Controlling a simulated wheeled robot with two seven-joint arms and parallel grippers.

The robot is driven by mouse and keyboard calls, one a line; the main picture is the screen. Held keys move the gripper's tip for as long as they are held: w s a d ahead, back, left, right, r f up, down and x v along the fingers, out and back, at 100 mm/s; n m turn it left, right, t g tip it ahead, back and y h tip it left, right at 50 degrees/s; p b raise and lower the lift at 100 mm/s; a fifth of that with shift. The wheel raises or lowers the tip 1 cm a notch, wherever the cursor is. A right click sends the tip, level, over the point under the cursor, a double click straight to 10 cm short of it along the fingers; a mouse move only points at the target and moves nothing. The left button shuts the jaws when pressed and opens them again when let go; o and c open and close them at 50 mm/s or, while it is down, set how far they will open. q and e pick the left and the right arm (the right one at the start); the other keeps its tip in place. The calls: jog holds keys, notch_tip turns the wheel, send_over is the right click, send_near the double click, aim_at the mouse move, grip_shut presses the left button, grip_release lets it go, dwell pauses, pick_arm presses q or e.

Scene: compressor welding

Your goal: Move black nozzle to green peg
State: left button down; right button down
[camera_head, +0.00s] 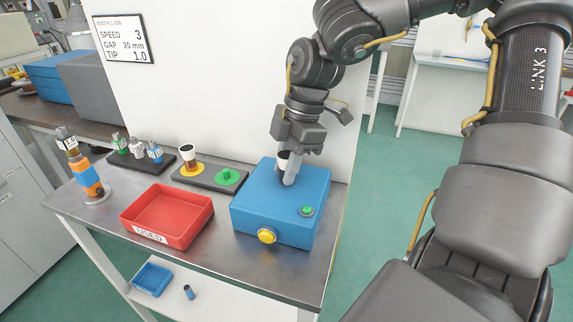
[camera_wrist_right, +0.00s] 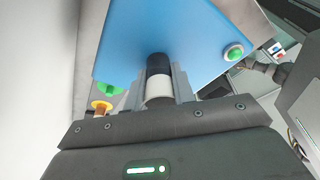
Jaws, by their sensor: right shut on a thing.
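My right gripper (camera_head: 287,172) is shut on the black nozzle (camera_wrist_right: 159,66), a short cylinder with a black part and a white part. It also shows between the fingers in the head view (camera_head: 283,156). The gripper points down at the blue box (camera_head: 312,188); I cannot tell whether the nozzle touches it. The green peg (camera_head: 227,175) stands empty on a green disc on the dark tray, left of the gripper. It also shows in the wrist view (camera_wrist_right: 110,88). My left gripper is not in view.
A red bin (camera_head: 167,213) marked USED is in front. Several small bottles (camera_head: 138,148) and an orange-blue torch (camera_head: 84,177) stand at left. A white panel (camera_head: 215,80) rises behind.

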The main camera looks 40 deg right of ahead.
aim_at(283, 156)
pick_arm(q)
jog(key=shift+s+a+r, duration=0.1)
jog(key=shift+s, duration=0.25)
pick_arm(e)
jog(key=shift+r, duration=0.2)
pick_arm(q)
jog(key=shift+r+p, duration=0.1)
jog(key=shift+p, duration=0.2)
pick_arm(e)
jog(key=shift+r, duration=0.2)
